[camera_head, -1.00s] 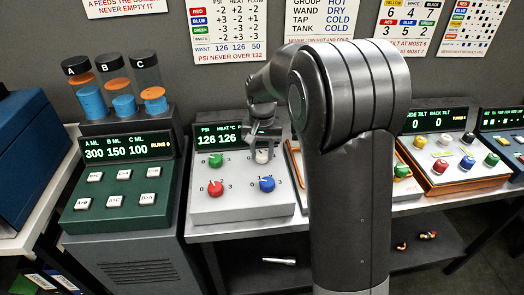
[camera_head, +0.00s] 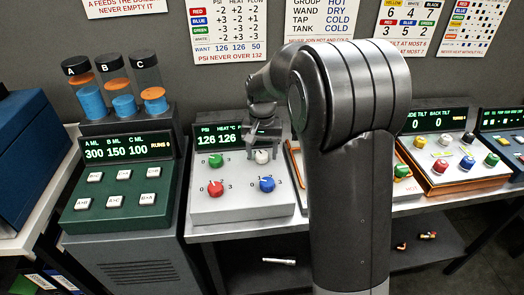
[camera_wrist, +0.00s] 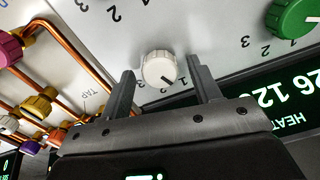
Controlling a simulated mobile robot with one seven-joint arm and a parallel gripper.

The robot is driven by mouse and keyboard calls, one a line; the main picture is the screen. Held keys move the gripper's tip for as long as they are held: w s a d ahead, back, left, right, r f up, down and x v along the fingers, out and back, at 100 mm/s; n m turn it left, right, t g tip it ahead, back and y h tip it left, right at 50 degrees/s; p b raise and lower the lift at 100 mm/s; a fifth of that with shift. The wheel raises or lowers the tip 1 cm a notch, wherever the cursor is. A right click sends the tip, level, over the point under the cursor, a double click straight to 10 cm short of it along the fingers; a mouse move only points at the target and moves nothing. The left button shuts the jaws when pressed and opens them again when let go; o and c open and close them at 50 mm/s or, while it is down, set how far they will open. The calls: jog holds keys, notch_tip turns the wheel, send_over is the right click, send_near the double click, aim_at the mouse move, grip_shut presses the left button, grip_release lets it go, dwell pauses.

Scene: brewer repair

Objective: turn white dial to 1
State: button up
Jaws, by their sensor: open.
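The white dial (camera_head: 262,157) is at the upper right of the grey control box (camera_head: 240,207). In the wrist view, the white dial (camera_wrist: 158,68) shows a short dark pointer mark toward the picture's lower right. Small marks sit around it, but I cannot read its setting surely. My gripper (camera_head: 263,141) is just above and behind the dial in the head view. In the wrist view its two fingers stand apart, one on each side of the dial, with visible gaps and nothing held. The box's display (camera_head: 219,136) reads PSI 126 and HEAT 126; its right part is hidden by my gripper.
A green dial (camera_head: 216,160), a red dial (camera_head: 215,188) and a blue dial (camera_head: 267,184) share the box. Copper pipes with coloured knobs (camera_wrist: 38,104) lie beside it. A green button console (camera_head: 118,190) stands left. The wall chart (camera_head: 229,30) reads WANT 126, 126, 50.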

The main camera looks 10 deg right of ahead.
aim_at(263, 155)
notch_tip(263, 155, up, 11)
dwell(0.4)
jog(key=s+d+r+n+t, duration=0.1)
jog(key=s+d+r+t, duration=0.1)
jog(key=s, duration=0.6)
jog(key=s+d+r+t, duration=0.1)
jog(key=s+d+r, duration=0.2)
jog(key=s, duration=0.5)
jog(key=s+f+t, duration=0.1)
jog(key=s+f, duration=0.1)
jog(key=s, duration=0.4)
jog(key=s+d+f+n+t, duration=0.1)
jog(key=s+f, duration=0.1)
jog(key=s, duration=0.5)
jog(key=shift+d+t, duration=0.25)
jog(key=shift+t, duration=0.05)
